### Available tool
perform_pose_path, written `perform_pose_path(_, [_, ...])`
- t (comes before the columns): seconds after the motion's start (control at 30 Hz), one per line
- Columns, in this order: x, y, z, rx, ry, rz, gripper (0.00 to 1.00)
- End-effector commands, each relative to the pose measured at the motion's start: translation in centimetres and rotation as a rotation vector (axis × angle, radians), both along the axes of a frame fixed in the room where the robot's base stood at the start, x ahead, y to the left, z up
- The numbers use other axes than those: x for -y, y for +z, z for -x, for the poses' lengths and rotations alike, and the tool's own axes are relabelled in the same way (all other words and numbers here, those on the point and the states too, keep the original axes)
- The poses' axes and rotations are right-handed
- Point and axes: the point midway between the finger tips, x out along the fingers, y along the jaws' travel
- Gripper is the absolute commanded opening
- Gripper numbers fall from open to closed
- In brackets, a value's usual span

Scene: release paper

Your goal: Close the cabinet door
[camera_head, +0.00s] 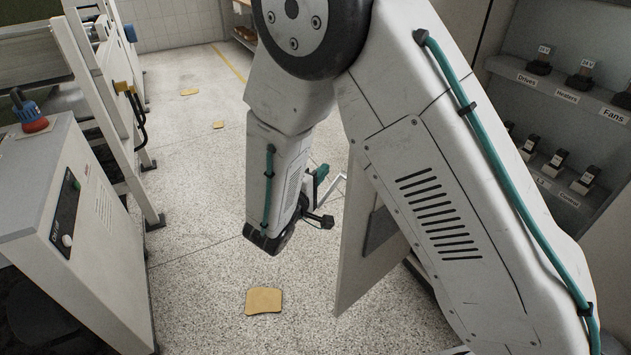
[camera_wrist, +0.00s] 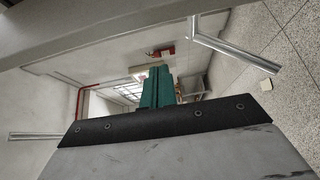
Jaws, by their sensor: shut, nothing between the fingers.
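The cabinet (camera_head: 590,95) stands at the right in the head view, with its inside showing rows of labelled black switches. Its pale door (camera_head: 352,265) stands open, swung out over the floor, and my arm hides much of it. My gripper (camera_head: 321,174) is beside the door, near a thin silver bar (camera_head: 338,186) that looks like a handle. In the wrist view my teal fingers (camera_wrist: 157,87) are together and empty. A bent silver bar (camera_wrist: 235,55) is to their right there, apart from them. I cannot tell whether the gripper touches the door.
A grey machine cabinet (camera_head: 40,190) with a red-and-blue knob stands at the left, with a metal frame (camera_head: 105,85) behind it. A brown paper piece (camera_head: 264,301) lies on the speckled floor, and smaller pieces (camera_head: 189,92) lie farther back.

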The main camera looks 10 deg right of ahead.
Motion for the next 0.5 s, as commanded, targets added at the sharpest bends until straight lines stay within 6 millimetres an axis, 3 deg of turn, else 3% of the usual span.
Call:
perform_pose_path(0.2, [3.2, 0.0, -3.5, -0.001, -0.005, 0.001, 0.0])
perform_pose_path(0.3, [3.8, 0.0, -1.6, -0.003, 0.0, 0.001, 0.0])
perform_pose_path(0.5, [4.7, 0.0, 0.0, -0.002, -0.001, 0.001, 0.0])
